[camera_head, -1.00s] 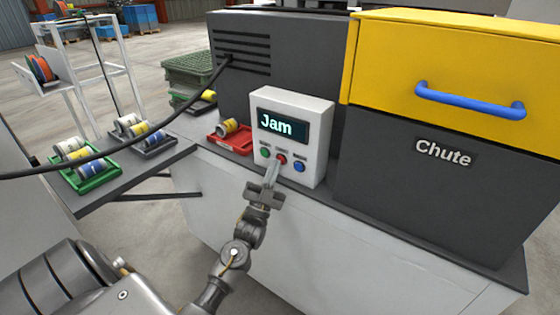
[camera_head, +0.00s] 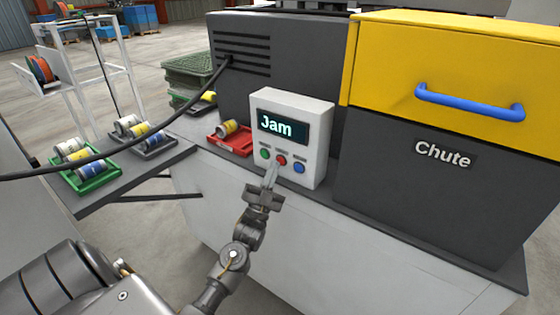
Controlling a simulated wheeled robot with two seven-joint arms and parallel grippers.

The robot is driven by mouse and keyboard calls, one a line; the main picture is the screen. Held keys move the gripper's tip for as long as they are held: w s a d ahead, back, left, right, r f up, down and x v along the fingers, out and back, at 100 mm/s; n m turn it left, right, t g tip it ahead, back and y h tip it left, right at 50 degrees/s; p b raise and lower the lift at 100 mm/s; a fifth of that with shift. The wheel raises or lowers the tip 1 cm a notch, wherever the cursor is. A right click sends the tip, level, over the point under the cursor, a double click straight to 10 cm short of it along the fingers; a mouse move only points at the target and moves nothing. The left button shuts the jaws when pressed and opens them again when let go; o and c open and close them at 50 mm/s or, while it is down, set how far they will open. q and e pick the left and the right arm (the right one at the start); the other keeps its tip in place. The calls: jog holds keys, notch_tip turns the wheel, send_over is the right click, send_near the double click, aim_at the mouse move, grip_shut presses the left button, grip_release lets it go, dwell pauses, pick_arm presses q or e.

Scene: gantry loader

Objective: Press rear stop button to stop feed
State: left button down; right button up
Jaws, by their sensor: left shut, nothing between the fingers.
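A white control box (camera_head: 316,150) stands on the machine ledge. Its screen (camera_head: 283,128) reads "Jam". Below the screen are a green button (camera_head: 265,154), a red button (camera_head: 282,160) in the middle and a blue button (camera_head: 298,166). My left gripper (camera_head: 271,166) is shut and empty, its tips just below and left of the red button. I cannot tell whether the tips touch the box. The red button shows clear of the fingers. My right gripper is not in view.
Right of the box is the dark chute housing (camera_head: 410,200) with a yellow cover (camera_head: 455,60) and blue handle (camera_head: 470,107). Left of it are a red tray (camera_head: 236,147), a black tray (camera_head: 155,150) and a green tray (camera_head: 95,182) holding rolls. A black cable (camera_head: 130,148) crosses the left side.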

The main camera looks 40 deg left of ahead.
pick_arm(q)
jog(key=shift+s, duration=0.35)
jog(key=shift+s+p, duration=1)
jog(key=shift+s, duration=1.55)
